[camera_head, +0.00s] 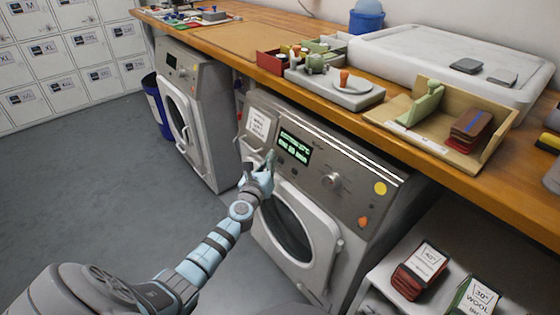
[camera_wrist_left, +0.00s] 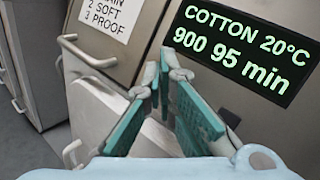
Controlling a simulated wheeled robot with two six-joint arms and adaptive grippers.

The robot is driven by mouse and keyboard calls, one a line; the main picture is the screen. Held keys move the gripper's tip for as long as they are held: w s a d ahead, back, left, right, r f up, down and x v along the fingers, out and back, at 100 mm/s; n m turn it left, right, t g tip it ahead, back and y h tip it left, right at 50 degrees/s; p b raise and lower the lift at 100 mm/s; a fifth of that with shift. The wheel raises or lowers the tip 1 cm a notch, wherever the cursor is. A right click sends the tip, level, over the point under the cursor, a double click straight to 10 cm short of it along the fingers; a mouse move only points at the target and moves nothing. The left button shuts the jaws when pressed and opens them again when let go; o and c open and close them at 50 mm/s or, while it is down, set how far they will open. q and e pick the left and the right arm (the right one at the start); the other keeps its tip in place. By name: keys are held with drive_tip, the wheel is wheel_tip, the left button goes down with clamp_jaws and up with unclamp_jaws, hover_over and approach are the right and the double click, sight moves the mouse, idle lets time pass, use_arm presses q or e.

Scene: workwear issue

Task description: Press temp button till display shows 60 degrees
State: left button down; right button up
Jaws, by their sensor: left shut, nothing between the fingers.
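The near washing machine (camera_head: 345,165) stands under the wooden counter. Its lit display (camera_head: 294,146) is small in the head view. In the left wrist view the display (camera_wrist_left: 247,45) reads "COTTON 20°C" and "900 95 min". Small dark buttons (camera_head: 299,173) sit below the display; I cannot read which is the temp button. My left gripper (camera_head: 271,159) is shut and empty, in front of the panel at the display's lower left. Its green-padded fingers (camera_wrist_left: 170,65) point at the panel left of the display in the wrist view. I cannot tell whether they touch it.
A round knob (camera_head: 331,181) and an orange button (camera_head: 363,222) are to the right on the panel. A white card (camera_head: 259,124) is on the drawer front. The counter (camera_head: 400,125) overhangs the machine and carries trays. A second washer (camera_head: 193,110) stands left; open floor lies left.

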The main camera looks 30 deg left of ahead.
drive_tip(key=shift+s, duration=0.3)
drive_tip(key=shift+a, duration=0.25)
drive_tip(key=shift+w+f, duration=0.1)
drive_tip(key=shift+w, duration=0.1)
use_arm(q)
drive_tip(key=shift+w+d+f, duration=0.1)
drive_tip(key=shift+w+f, duration=0.05)
drive_tip(key=shift+w, duration=0.2)
use_arm(e)
drive_tip(key=shift+w+d+f, duration=0.1)
drive_tip(key=shift+d+f, duration=0.05)
use_arm(q)
drive_tip(key=shift+w+b, duration=0.2)
drive_tip(key=shift+b, duration=0.15)
use_arm(e)
drive_tip(key=shift+s+f, duration=0.15)
drive_tip(key=shift+s, duration=0.25)
